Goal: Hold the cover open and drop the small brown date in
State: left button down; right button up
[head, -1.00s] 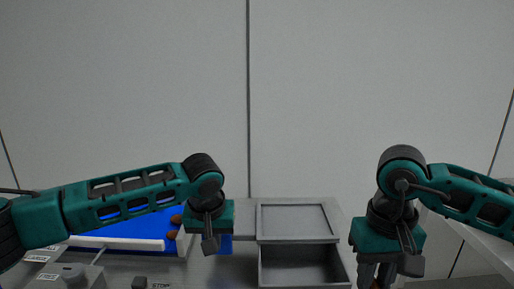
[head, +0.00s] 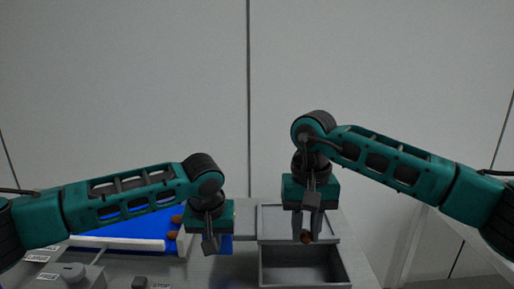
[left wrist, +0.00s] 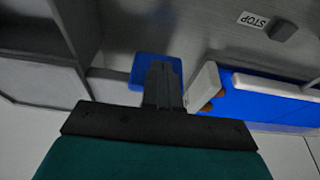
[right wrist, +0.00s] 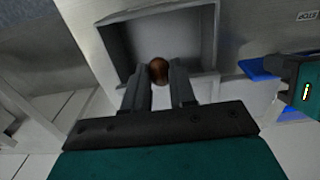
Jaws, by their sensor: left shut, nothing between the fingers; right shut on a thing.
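The small brown date (head: 306,238) is between the fingertips of my right gripper (head: 308,232); it also shows in the right wrist view (right wrist: 158,70). My right gripper is shut on it, above the rear part of a grey open-topped box (head: 304,284). The framed grey cover (head: 270,222) is at the back of the box, off the opening and partly hidden by my right gripper. My left gripper (head: 210,246) is shut and empty, left of the box and apart from the cover. Its closed fingers show in the left wrist view (left wrist: 163,78).
A blue belt (head: 130,229) with a white rail (head: 115,242) lies at the left, with other brown dates (head: 172,235) at its end. A blue pad (left wrist: 150,66) is near my left fingers. Labelled controls with a STOP sign (head: 160,285) are at the front left.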

aim_at(305, 244)
jog(key=shift+d+f, duration=0.1)
jog(key=shift+f, duration=2)
jog(key=o, duration=1.3)
jog(key=shift+r, duration=0.1)
jog(key=shift+r, duration=3.9)
pick_arm(q)
jog(key=s, duration=1.4)
jog(key=shift+s, duration=0.15)
